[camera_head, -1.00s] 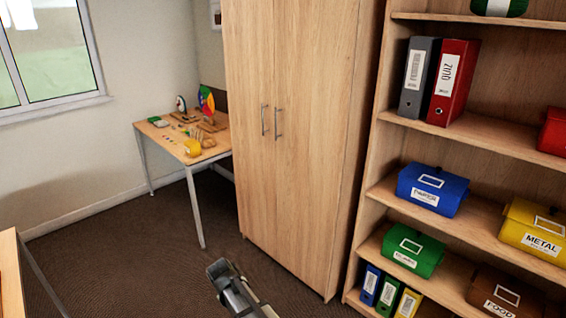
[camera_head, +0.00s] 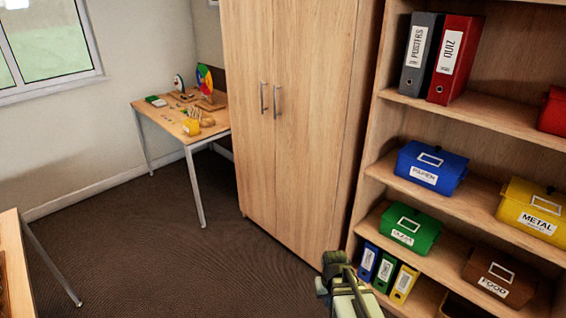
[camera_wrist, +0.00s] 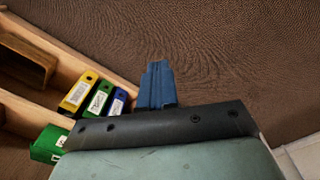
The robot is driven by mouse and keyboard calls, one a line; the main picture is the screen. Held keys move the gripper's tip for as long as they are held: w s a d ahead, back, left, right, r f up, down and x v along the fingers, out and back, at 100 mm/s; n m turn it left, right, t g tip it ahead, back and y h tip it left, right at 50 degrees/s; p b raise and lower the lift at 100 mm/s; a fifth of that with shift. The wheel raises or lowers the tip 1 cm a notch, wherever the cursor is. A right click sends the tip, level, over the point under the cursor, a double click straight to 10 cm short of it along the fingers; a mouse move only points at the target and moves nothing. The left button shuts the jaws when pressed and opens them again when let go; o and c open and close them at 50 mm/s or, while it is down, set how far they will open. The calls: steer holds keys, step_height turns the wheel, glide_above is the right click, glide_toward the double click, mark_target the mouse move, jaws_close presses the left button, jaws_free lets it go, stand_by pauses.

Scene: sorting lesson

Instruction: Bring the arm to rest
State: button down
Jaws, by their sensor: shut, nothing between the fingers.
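My gripper (camera_head: 334,266) shows at the bottom of the head view, in front of the foot of the wardrobe and just left of the small binders on the low shelf. In the wrist view its fingers (camera_wrist: 157,85) are together, with nothing between them, over bare brown carpet. It touches nothing that I can see.
A bookshelf (camera_head: 371,186) stands at the right, with small binders (camera_head: 386,270), a green box (camera_head: 410,228), a blue box (camera_head: 432,167) and a yellow box (camera_head: 535,212). A wooden wardrobe (camera_head: 300,150) stands beside it. The carpet (camera_head: 150,255) between the two tables is clear.

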steer(key=s+f+g, duration=0.2)
steer(key=s+f, duration=0.5)
steer(key=s, duration=0.3)
steer(key=s+d+f+g, duration=0.1)
steer(key=s+f+g, duration=0.1)
steer(key=s+f, duration=0.4)
steer(key=s+d+f+g, duration=0.1)
steer(key=s+f+g, duration=0.2)
steer(key=s+f, duration=0.4)
steer(key=s, duration=0.8)
steer(key=shift+f+m, duration=0.35)
steer(key=shift+m, duration=0.05)
